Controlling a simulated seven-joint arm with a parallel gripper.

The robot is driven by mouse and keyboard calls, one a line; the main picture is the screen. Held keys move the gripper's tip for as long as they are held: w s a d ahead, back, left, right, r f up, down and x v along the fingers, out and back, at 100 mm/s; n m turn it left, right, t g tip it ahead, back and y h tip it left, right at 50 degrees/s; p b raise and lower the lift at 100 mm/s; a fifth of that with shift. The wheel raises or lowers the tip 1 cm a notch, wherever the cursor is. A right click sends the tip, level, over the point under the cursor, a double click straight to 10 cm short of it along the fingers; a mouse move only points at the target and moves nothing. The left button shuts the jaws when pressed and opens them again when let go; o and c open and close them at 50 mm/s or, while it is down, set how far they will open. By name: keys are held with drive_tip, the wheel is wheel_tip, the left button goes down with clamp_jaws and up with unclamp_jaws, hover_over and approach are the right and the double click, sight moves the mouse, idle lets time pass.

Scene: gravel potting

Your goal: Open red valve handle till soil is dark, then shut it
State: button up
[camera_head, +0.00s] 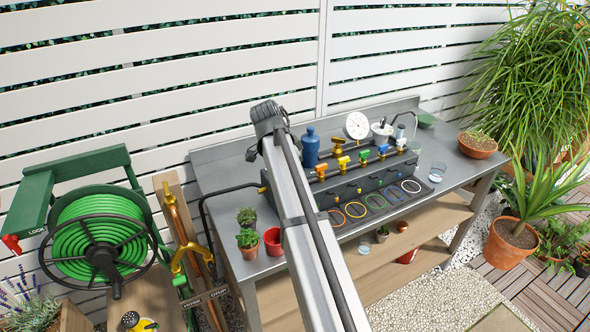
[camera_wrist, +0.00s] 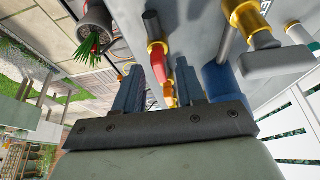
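In the wrist view the red valve handle (camera_wrist: 158,64) sits on a brass fitting between the two blue-grey fingers of my gripper (camera_wrist: 159,70). The fingers stand apart with gaps on both sides of the handle, and I see no contact. A grey pot (camera_wrist: 97,22) with soil and a green plant shows at the upper left; its soil looks brown, but the shade is hard to judge. In the head view my arm hides the gripper and the red handle. Several other coloured handles show on the dark manifold (camera_head: 372,177) right of my arm.
Coloured rings mark the manifold's front, including a yellow ring (camera_head: 356,210). A blue bottle (camera_head: 310,150) and a gauge (camera_head: 357,125) stand behind. A red pot (camera_head: 273,241) and small potted plants (camera_head: 247,239) stand left of my arm on the grey bench (camera_head: 220,165). A glass (camera_head: 437,172) stands right.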

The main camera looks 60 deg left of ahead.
drive_tip(key=shift+r, duration=0.1)
drive_tip(key=v, duration=1.3)
drive_tip(key=shift+s+r, duration=0.2)
drive_tip(key=shift+r, duration=0.05)
